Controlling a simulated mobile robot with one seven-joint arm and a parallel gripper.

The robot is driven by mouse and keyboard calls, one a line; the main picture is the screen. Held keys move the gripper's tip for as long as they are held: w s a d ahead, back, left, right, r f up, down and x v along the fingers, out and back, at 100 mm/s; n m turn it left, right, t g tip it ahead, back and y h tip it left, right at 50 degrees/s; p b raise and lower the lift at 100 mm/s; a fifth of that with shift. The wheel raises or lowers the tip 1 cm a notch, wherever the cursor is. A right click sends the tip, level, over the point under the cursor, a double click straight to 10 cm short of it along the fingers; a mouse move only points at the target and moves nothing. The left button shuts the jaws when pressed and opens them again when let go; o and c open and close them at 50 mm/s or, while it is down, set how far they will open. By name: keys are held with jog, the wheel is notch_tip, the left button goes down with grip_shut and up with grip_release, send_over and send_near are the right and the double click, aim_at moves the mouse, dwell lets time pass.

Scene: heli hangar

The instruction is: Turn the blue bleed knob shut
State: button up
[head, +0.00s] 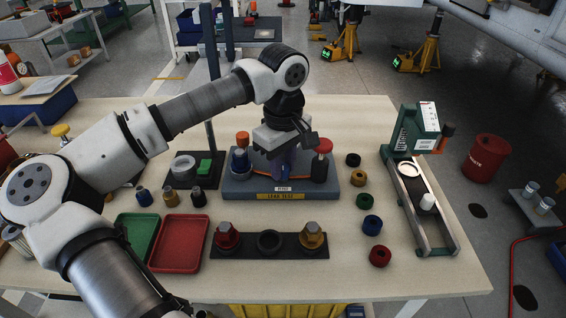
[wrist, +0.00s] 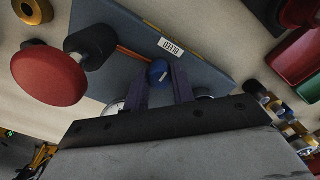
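The blue bleed knob (wrist: 158,72) shows in the wrist view with a pale line on its face. It sits on the grey-blue block of the test unit (wrist: 118,22), near a label reading BLEED. My gripper (wrist: 160,78) reaches toward it, with one dark finger at each side of the knob. The fingers stand about a knob's width apart; whether they touch it I cannot tell. In the head view my gripper (head: 286,170) points down over the middle of the test unit (head: 240,186) and hides the knob.
A red knob (head: 323,146) stands right of my gripper on the unit, and an orange-topped post (head: 242,138) stands left. Loose rings, including a green one (head: 362,201), lie to the right. A green press (head: 415,130) stands beyond them. Red (head: 180,243) and green trays lie front left.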

aim_at(283, 166)
jog(key=o, duration=0.5)
jog(key=shift+c, duration=0.2)
notch_tip(283, 166, up, 14)
jog(key=p, duration=0.1)
jog(key=shift+f, duration=0.1)
